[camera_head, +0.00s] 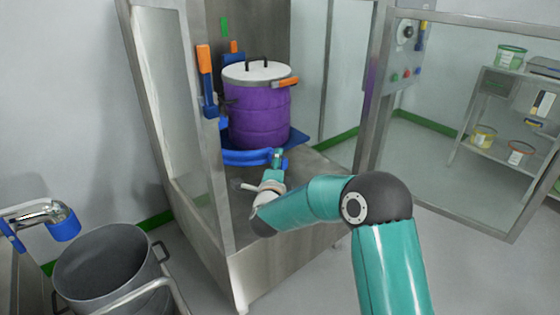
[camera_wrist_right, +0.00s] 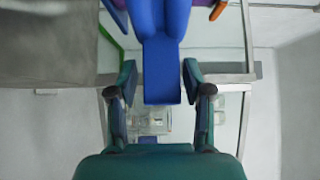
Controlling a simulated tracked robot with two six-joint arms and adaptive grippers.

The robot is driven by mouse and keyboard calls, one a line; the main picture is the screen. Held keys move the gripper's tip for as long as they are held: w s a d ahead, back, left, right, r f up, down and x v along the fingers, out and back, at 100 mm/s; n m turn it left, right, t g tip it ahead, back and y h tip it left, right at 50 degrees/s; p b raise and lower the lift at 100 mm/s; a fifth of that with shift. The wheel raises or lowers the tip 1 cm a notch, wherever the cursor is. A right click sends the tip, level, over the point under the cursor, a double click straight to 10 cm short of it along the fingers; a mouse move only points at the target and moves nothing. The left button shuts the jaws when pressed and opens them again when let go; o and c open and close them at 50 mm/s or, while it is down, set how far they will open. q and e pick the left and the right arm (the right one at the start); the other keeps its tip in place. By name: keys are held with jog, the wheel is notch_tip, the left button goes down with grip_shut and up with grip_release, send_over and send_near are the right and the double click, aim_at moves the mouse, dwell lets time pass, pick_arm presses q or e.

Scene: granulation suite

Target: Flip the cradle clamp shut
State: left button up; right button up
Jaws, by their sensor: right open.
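The cradle clamp is a blue curved bar (camera_head: 246,157) in front of a purple drum (camera_head: 259,112) with a pale lid. The drum stands upright on a blue base inside the steel booth. My right gripper (camera_head: 278,157) is at the right end of the blue bar. In the right wrist view, a flat blue tab (camera_wrist_right: 162,70) lies between the two open fingers of my right gripper (camera_wrist_right: 162,92), with a gap on each side. Whether the clamp is latched cannot be told. My left gripper is not in view.
An orange-and-blue handle (camera_head: 206,80) stands on the booth's left post. A control panel (camera_head: 407,48) is on the right post. A grey steel bin (camera_head: 105,262) stands at the lower left. Shelves with tubs (camera_head: 483,137) are at the right.

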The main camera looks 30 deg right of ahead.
jog(key=shift+w+d, duration=0.35)
jog(key=shift+w, duration=0.05)
grip_shut()
